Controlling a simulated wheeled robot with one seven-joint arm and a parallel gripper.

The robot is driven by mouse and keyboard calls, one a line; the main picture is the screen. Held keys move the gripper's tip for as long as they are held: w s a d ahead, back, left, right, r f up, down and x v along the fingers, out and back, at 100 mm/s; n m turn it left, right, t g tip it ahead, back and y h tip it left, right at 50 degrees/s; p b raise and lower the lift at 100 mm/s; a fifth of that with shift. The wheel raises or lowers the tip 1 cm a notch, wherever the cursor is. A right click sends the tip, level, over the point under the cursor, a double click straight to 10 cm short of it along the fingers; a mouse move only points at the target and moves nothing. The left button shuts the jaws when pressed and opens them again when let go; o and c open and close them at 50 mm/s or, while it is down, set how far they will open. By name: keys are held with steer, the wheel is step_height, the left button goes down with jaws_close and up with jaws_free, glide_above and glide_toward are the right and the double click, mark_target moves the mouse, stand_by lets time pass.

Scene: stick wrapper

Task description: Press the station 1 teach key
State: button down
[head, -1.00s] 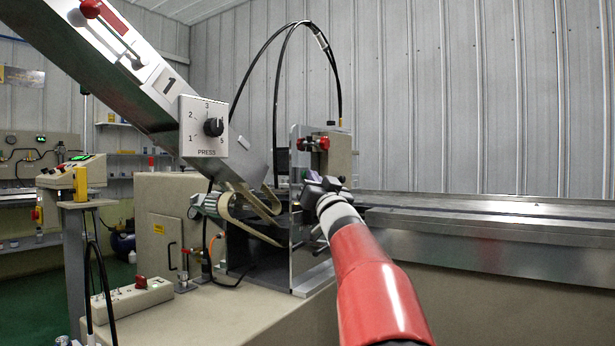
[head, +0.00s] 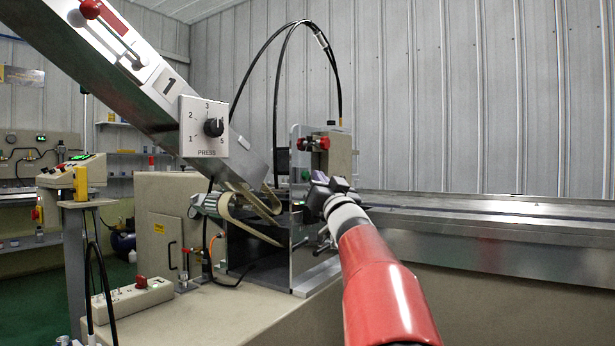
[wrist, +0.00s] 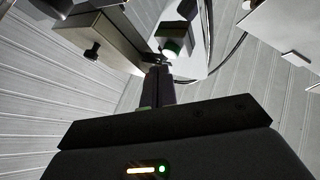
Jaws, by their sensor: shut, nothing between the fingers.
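My gripper (wrist: 158,72) is shut and empty in the wrist view, its dark fingers together and pointing up the picture. No teach key can be clearly made out in the head view.
The clear panel (head: 305,255) stands close left of my wrist. A beige box with red knobs (head: 340,155) is just behind my gripper. The PRESS dial (head: 204,127) hangs on the chute at left. A steel conveyor bed (head: 480,230) runs to the right.

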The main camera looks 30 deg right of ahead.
steer(key=s, duration=0.1)
steer(key=s+d, duration=0.1)
steer(key=s, duration=0.1)
steer(key=s+d, duration=0.1)
steer(key=shift+s+p, duration=0.3)
steer(key=shift+p, duration=0.1)
stand_by(0.6)
steer(key=s+a+f+g, duration=0.4)
steer(key=a+f+g, duration=0.1)
steer(key=a+f, duration=0.5)
steer(key=s+a+f+g, duration=0.3)
steer(key=a+f+g, duration=0.2)
steer(key=a+f, duration=0.5)
steer(key=s+a+f+n+g+y, duration=0.2)
steer(key=s+a+f+g+y, duration=0.1)
steer(key=s+a+f, duration=0.4)
steer(key=s+a+f+n+g+y+p, duration=0.1)
steer(key=s+a+f+n+g+y, duration=0.2)
steer(key=s+a+f, duration=0.4)
steer(key=s+f+g, duration=0.1)
steer(key=s+f, duration=0.4)
steer(key=shift+a+n, duration=0.15)
steer(key=shift+n, duration=0.15)
